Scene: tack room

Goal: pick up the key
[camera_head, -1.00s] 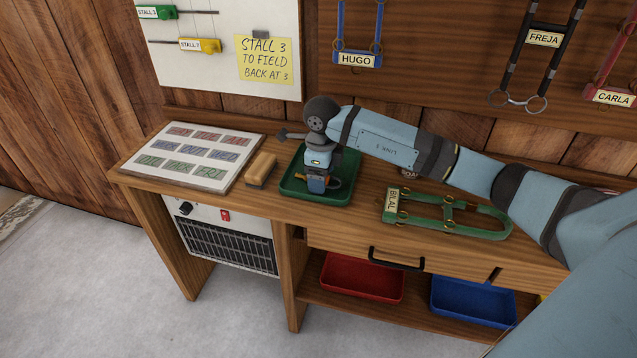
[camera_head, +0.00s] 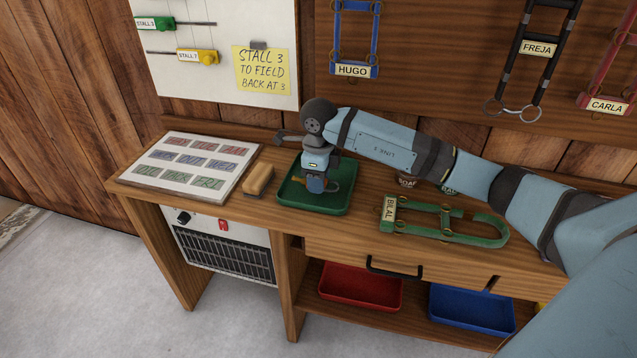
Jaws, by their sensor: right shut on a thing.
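A green tray (camera_head: 337,208) lies on the wooden bench. My right gripper (camera_head: 317,187) points down into it, with its arm coming from the right. The gripper is shut, with a small brassy piece (camera_head: 334,186) at its tips, which seems to be part of the key. The gripper hides the rest, and I cannot tell whether the piece touches the tray floor. My left gripper is not in view.
A wooden brush (camera_head: 258,180) and a lettered board (camera_head: 190,165) lie left of the tray. A green halter (camera_head: 460,236) tagged BILAL lies right of it. Red (camera_head: 360,288) and blue (camera_head: 470,309) trays stand on the shelf below. Halters hang on the back wall.

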